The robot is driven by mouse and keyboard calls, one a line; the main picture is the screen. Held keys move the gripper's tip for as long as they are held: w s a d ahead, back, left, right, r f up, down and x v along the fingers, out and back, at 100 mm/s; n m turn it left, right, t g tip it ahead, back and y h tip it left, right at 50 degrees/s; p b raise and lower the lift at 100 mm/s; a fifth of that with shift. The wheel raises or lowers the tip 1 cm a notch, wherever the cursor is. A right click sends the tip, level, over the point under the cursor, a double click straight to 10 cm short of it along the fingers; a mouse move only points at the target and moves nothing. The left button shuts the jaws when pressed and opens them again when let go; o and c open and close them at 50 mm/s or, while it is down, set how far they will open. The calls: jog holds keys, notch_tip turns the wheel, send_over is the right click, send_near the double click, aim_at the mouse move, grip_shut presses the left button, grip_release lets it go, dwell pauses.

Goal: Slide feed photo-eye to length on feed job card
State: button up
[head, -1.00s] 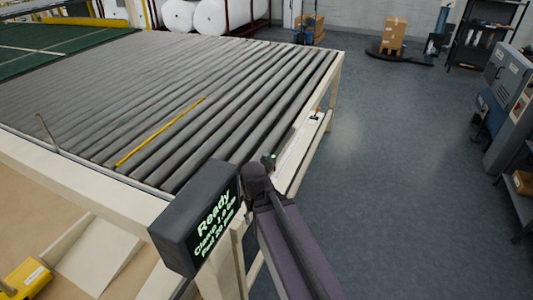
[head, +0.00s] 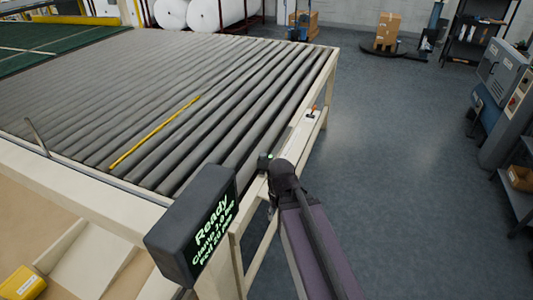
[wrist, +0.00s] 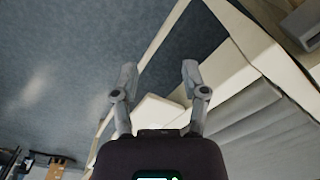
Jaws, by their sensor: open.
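A small dark block with a green light, which looks like the photo-eye (head: 264,162), sits on the pale side rail (head: 290,150) of the roller table in the head view. My gripper (wrist: 159,72) is open and empty in the wrist view, its two fingers apart over the pale frame and the floor. In the head view my arm's dark end is just right of and below the block, and the fingers are mostly hidden behind it. I cannot make out a feed job card.
A dark display box (head: 192,222) reading "Ready" stands left of my arm. A yellow strip (head: 155,132) lies along the rollers (head: 230,100). A small orange-tipped part (head: 312,111) is farther along the rail.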

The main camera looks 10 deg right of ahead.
jog(key=shift+d, duration=0.15)
jog(key=o, duration=0.3)
jog(key=shift+d, duration=0.1)
notch_tip(320, 180, up, 16)
jog(key=n+p, duration=0.2)
jog(key=p, duration=1.4)
send_over(263, 154)
jog(key=shift+r, duration=0.1)
jog(key=shift+f, duration=0.2)
notch_tip(263, 154, down, 13)
jog(key=b, duration=1.3)
jog(key=shift+f+b, duration=0.2)
jog(key=shift+b, duration=0.1)
